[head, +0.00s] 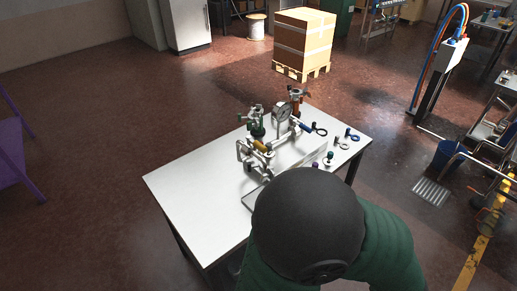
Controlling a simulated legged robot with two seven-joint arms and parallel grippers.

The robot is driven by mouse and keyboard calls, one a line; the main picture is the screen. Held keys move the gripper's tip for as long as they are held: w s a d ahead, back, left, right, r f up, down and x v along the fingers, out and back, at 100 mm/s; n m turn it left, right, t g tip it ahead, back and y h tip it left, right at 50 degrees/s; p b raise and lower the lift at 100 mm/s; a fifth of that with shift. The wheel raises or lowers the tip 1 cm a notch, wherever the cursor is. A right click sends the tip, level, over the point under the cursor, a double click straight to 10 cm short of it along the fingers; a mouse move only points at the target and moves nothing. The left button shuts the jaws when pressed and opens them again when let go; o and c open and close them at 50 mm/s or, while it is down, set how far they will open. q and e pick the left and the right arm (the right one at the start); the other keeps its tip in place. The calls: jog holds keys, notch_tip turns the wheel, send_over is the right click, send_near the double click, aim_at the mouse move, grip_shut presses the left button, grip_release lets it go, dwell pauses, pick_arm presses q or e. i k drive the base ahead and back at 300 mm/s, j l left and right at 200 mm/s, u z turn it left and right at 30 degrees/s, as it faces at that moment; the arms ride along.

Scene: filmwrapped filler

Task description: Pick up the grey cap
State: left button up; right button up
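A white table (190,182) stands in the middle of the head view. On it is a pipe assembly with valves and a round gauge (282,111). Small loose parts lie to its right: a green-topped piece (330,155), a purple piece (315,165), a blue piece (348,132) and several rings. I cannot pick out a small grey cap among them; the parts are too small to tell. A large dark grey dome (308,220) above a green padded shape (385,245) fills the near foreground and hides the table's near right part. Neither of my grippers shows.
A large carton (303,38) sits on a wooden pallet (302,70) at the back. A pillar with coloured hoses (436,75), a blue bucket (446,154) and metal frames stand at the right. A purple frame (10,145) is at the left edge. The floor left of the table is clear.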

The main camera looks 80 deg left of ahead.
aim_at(270, 153)
jog(key=i+j+u, duration=0.1)
jog(key=u, duration=0.35)
jog(key=i+u, duration=0.5)
jog(key=u, duration=0.35)
jog(key=i+l+u, duration=0.1)
jog(key=u, duration=0.35)
jog(key=i+l+u, duration=0.15)
jog(key=u, duration=0.3)
jog(key=i+l, duration=0.05)
jog(key=i, duration=0.05)
